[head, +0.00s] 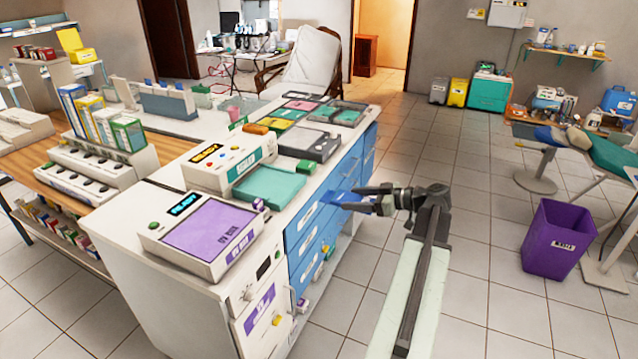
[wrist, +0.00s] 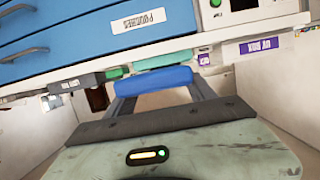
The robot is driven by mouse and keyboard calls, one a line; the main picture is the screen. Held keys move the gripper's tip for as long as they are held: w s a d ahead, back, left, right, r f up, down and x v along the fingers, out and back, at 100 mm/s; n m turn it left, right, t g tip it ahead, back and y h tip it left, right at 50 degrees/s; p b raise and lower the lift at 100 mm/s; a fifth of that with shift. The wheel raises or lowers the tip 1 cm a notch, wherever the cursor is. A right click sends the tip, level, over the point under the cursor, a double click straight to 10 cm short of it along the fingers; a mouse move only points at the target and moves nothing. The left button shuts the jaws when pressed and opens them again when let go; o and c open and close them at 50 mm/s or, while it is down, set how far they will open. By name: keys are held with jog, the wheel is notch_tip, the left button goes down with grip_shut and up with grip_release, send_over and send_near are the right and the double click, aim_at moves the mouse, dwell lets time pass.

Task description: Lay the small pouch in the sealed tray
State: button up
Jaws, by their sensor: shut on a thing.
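A small blue pouch (head: 344,198) is held in my gripper (head: 367,202), beside the blue drawer fronts of the counter in the head view. In the wrist view the pouch (wrist: 152,80) lies across the tips of my gripper's two fingers (wrist: 160,92), which are shut on it. A shallow teal tray (head: 270,185), likely the sealed tray, sits on the counter in front of the white sealing machine. It looks empty. My gripper is to its right, off the counter's edge. A teal edge (wrist: 165,61), probably the same tray, shows beyond the pouch in the wrist view.
The white machine (head: 228,168) stands behind the teal tray. A purple-topped unit (head: 208,238) is nearer, and a grey tray (head: 306,142) and coloured trays are farther along. Blue drawers (head: 305,240) face the aisle. A purple bin (head: 557,240) stands on the open floor.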

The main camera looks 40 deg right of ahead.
aim_at(356, 200)
notch_tip(356, 200, up, 11)
jog(key=p, duration=1)
jog(key=shift+p, duration=0.3)
jog(key=shift+a, duration=0.1)
